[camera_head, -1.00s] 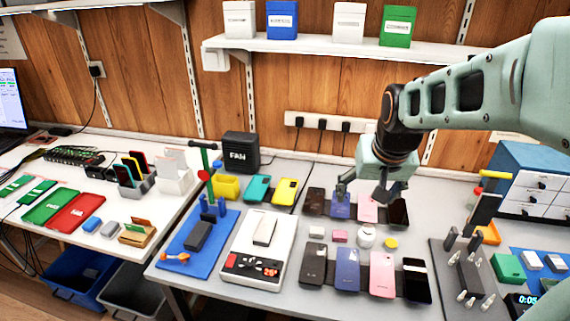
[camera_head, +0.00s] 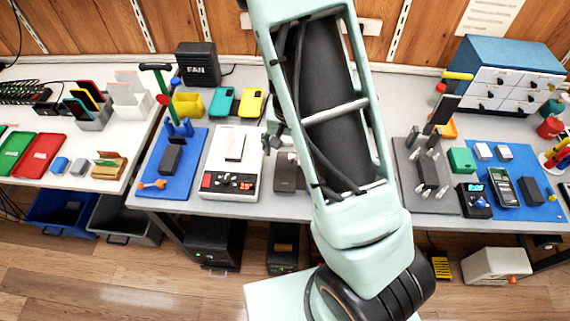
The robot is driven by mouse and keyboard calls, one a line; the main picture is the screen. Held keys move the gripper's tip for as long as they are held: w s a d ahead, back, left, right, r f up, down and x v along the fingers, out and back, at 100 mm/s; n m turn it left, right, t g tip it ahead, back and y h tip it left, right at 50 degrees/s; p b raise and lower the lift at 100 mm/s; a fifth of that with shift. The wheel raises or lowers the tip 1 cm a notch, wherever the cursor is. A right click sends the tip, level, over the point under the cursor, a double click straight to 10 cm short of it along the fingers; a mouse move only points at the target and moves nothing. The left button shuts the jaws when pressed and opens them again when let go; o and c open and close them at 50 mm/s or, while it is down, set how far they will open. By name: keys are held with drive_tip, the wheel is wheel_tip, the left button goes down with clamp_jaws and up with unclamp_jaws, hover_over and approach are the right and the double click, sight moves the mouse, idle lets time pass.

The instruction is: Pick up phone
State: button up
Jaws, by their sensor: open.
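A dark phone (camera_head: 288,172) lies on the grey bench just left of my arm, partly covered by it. The other phones of the middle group are hidden behind my arm. A teal phone (camera_head: 221,102) and a yellow phone (camera_head: 251,104) lie farther back. A pale slab (camera_head: 235,147) sits on the white scale (camera_head: 214,165) with a red display. My gripper (camera_head: 272,142) shows only in part at the left edge of my arm, between the scale and the hidden phones. It is open; whether it touches anything cannot be seen.
Left, a blue mat (camera_head: 189,181) carries a dark block and a green-handled press (camera_head: 160,85). Right stand a grey fixture mat (camera_head: 402,188), a blue mat with a meter (camera_head: 503,189), and a drawer cabinet (camera_head: 508,65). A black FAN box (camera_head: 198,64) stands behind.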

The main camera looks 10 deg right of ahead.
hover_over(286, 170)
drive_tip(key=f, duration=0.4)
drive_tip(key=shift+s+d+f, duration=0.15)
drive_tip(key=shift+s+f, duration=0.1)
drive_tip(key=shift+s, duration=0.15)
drive_tip(key=shift+w+a+f, duration=0.1)
drive_tip(key=shift+a+f, duration=0.05)
drive_tip(key=shift+f, duration=1.2)
drive_tip(key=shift+w+a+f, duration=0.1)
drive_tip(key=shift+a+f, duration=0.05)
drive_tip(key=shift+f, duration=1.15)
drive_tip(key=c, duration=1.3)
